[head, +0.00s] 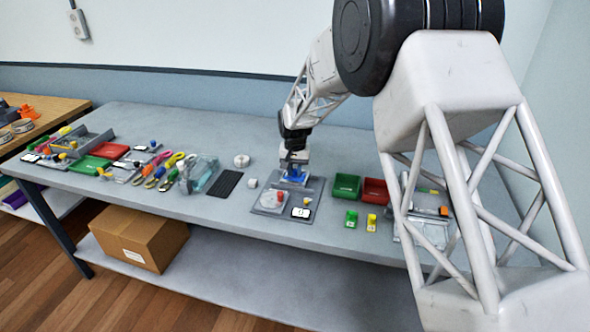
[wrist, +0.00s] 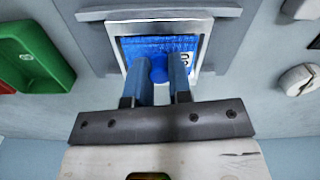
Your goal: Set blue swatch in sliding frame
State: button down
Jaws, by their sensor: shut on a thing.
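The blue swatch (wrist: 135,50) is a flat blue piece with a round blue knob and a white label at its right side. In the wrist view it lies within the outline of the light metal sliding frame (wrist: 208,30); I cannot tell if it is fully seated. My gripper (wrist: 163,85) is shut on the knob of the swatch. In the head view, my gripper (head: 293,163) points down over the grey board, and a bit of the blue swatch (head: 297,178) shows under it. The fingers hide part of the swatch's near side.
The grey board (head: 262,205) also carries a red round piece and a white card (head: 301,213). A green bin (head: 346,187) and a red bin (head: 375,191) stand to the right, with green and yellow blocks before them. A black pad (head: 225,183) lies left. Many items crowd the far left.

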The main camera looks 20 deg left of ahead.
jog(key=c, duration=1)
grip_release()
jog(key=shift+o, duration=0.7)
jog(key=o, duration=0.3)
jog(key=shift+r, duration=0.1)
jog(key=shift+r, duration=2.9)
jog(key=shift+c, duration=0.4)
